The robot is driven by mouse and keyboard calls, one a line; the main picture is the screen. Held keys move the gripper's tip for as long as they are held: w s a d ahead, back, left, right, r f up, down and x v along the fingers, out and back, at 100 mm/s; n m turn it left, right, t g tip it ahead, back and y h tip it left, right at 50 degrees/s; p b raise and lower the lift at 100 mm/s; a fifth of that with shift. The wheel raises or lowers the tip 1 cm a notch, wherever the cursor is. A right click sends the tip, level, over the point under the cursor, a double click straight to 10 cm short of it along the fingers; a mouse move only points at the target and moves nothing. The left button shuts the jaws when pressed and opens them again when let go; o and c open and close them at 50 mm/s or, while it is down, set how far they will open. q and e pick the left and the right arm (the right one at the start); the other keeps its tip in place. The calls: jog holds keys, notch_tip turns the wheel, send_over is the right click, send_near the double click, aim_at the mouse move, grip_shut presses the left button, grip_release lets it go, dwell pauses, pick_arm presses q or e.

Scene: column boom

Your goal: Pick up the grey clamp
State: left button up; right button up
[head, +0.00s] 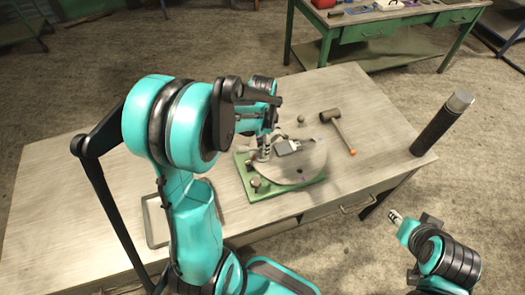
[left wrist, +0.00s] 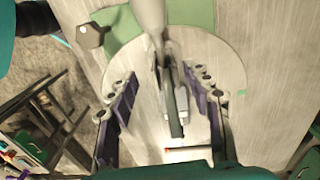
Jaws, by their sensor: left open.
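The grey clamp (left wrist: 172,88) lies over the pale round disc (left wrist: 225,70) in the left wrist view, between the two spread fingers of my left gripper (left wrist: 163,90). The fingers stand apart from it on both sides. In the head view a grey piece that looks like the clamp (head: 288,147) is on the disc (head: 302,168), which sits on a green base (head: 250,182). My left gripper (head: 264,150) is over the disc's left part, open and empty, partly hidden by its own wrist. My right gripper (head: 397,218) is low at the right, away from the table; its jaws are too small to judge.
A mallet (head: 337,128) lies right of the disc. A dark cylinder (head: 440,125) stands at the table's right corner. A flat frame (head: 152,222) lies at the left, partly behind my arm. A green bench (head: 385,28) stands at the back.

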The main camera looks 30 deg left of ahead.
pick_arm(q)
jog(key=f, duration=0.3)
jog(key=f+b, duration=0.1)
jog(key=f, duration=0.1)
jog(key=shift+w+a+f, duration=0.1)
jog(key=shift+w+a, duration=0.1)
jog(key=shift+w, duration=0.15)
grip_shut()
jog(key=shift+r, duration=0.6)
jog(key=r, duration=0.2)
jog(key=d+r+p, duration=0.1)
jog(key=shift+r, duration=0.35)
jog(key=d+r+p, duration=0.1)
jog(key=d+r, duration=0.5)
jog(key=d, duration=0.4)
jog(key=shift+s+d, duration=0.15)
jog(key=shift+d, duration=0.2)
jog(key=shift+r, duration=0.1)
